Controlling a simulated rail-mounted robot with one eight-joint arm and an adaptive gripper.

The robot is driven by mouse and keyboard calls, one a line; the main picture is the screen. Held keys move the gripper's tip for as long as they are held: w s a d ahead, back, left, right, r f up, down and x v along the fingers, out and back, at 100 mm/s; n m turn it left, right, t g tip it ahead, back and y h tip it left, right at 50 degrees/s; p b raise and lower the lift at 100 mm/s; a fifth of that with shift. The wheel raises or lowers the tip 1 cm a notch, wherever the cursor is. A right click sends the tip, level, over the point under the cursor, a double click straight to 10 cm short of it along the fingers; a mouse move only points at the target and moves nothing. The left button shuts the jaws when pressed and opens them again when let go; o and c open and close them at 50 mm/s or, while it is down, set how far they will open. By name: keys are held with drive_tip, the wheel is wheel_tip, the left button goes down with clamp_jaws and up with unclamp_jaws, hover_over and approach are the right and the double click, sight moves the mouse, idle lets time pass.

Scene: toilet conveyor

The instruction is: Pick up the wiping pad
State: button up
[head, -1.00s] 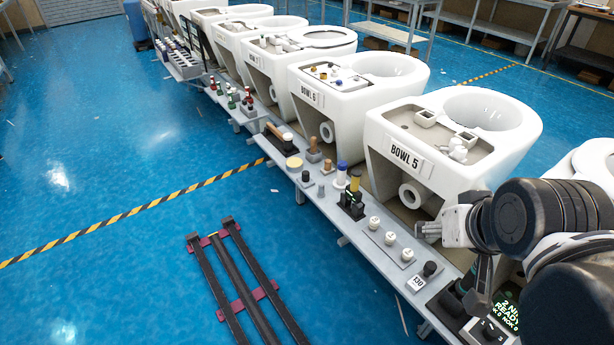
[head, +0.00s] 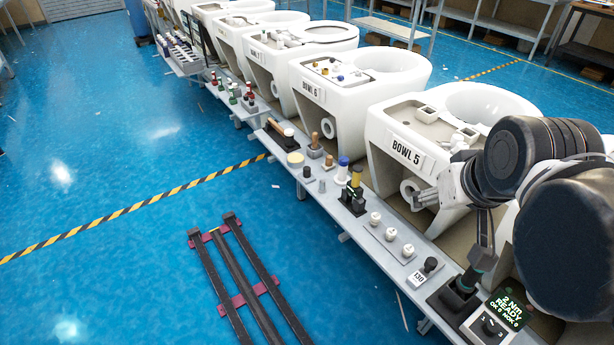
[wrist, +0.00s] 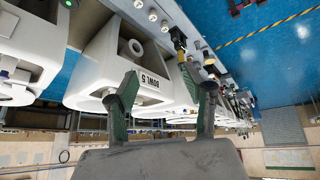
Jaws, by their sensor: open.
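A round pale-yellow disc (head: 295,159) lies on the narrow grey ledge in front of the toilet bowls. It looks like a pad, but I cannot tell for sure that it is the wiping pad. My gripper (head: 418,197) is open and empty, in front of the bowl labelled BOWL 5, to the right of the disc and well apart from it. In the wrist view my gripper's two dark green fingers (wrist: 158,85) stand wide apart with nothing between them.
BOWL 5 (head: 405,155) stands close behind my gripper. A dark rail track (head: 240,270) lies on the open blue floor.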

drive_tip(key=w+a+r+n, duration=0.2)
drive_tip(key=w+r, duration=0.1)
drive_tip(key=w, duration=0.4)
drive_tip(key=n+g+b, duration=0.1)
drive_tip(key=n+g, duration=0.6)
drive_tip(key=n, duration=0.8)
hover_over(307, 168)
wheel_tip(307, 168, down, 25)
wheel_tip(307, 168, down, 8)
drive_tip(key=shift+s+a+f+b, duration=0.15)
drive_tip(key=shift+f+b, duration=0.1)
drive_tip(key=shift+b, duration=0.5)
drive_tip(key=shift+f+b, duration=0.6)
drive_tip(key=shift+f, duration=2)
clamp_jaws()
